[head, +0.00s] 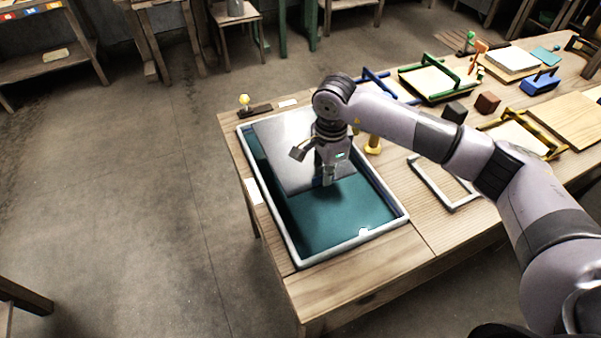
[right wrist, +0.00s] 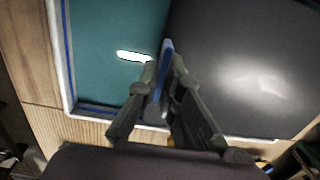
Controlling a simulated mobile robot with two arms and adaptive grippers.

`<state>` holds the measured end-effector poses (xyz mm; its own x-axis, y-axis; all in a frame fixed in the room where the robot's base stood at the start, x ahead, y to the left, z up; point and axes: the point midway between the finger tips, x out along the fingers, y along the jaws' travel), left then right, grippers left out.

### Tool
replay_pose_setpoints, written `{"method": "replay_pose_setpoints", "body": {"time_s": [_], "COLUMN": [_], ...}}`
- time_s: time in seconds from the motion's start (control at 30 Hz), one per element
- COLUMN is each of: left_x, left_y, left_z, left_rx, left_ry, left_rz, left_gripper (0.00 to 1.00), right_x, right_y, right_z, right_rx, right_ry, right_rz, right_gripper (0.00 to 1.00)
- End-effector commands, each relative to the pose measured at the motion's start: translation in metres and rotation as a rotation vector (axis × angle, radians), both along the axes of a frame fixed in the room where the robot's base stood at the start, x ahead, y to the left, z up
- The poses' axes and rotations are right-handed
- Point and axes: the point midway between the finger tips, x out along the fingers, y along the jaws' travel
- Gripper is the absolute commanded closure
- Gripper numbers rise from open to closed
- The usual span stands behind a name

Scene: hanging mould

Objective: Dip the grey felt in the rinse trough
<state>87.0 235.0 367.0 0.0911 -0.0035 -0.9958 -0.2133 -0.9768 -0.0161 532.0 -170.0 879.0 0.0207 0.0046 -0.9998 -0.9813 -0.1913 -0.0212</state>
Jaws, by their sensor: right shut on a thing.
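The rinse trough (head: 388,237) is a pale-rimmed tray with a teal inside, set at the left end of the wooden table. A grey sheet, which I take as the grey felt (head: 280,150), covers the trough's far part; it fills the right side of the right wrist view (right wrist: 245,75). My right gripper (head: 328,181) is at the sheet's near edge, fingers pointing down, and is shut. In the wrist view a thin blue strip (right wrist: 165,62) shows between the fingertips, along the sheet's edge. Whether the sheet touches the trough is unclear. My left gripper is out of view.
A yellow post (head: 373,146) and a pale empty frame (head: 440,186) are right of the trough. Green (head: 436,80) and yellow (head: 522,135) framed moulds, a dark block (head: 454,112) and a brown block (head: 487,102) stand farther right. A yellow-knobbed stand (head: 245,102) is behind the trough.

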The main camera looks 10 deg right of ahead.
Motion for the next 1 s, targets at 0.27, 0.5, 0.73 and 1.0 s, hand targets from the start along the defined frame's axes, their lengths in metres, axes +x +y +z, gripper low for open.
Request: {"method": "replay_pose_setpoints", "body": {"time_s": [0.27,0.5,0.73,1.0], "left_x": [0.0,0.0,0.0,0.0], "left_y": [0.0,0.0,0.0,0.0], "left_z": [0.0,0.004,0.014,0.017], "left_rx": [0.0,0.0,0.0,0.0], "left_ry": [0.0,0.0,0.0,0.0], "left_rz": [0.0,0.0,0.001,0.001], "left_gripper": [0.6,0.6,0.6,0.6], "right_x": [0.0,0.001,0.001,0.0], "right_y": [0.0,0.0,0.0,0.0], "right_z": [0.0,0.008,0.031,0.04], "right_rx": [0.0,0.0,0.001,0.0], "right_ry": [-0.001,-0.002,-0.003,0.0], "right_rz": [0.0,0.0,0.0,0.0], "right_gripper": [1.0,1.0,1.0,1.0]}}
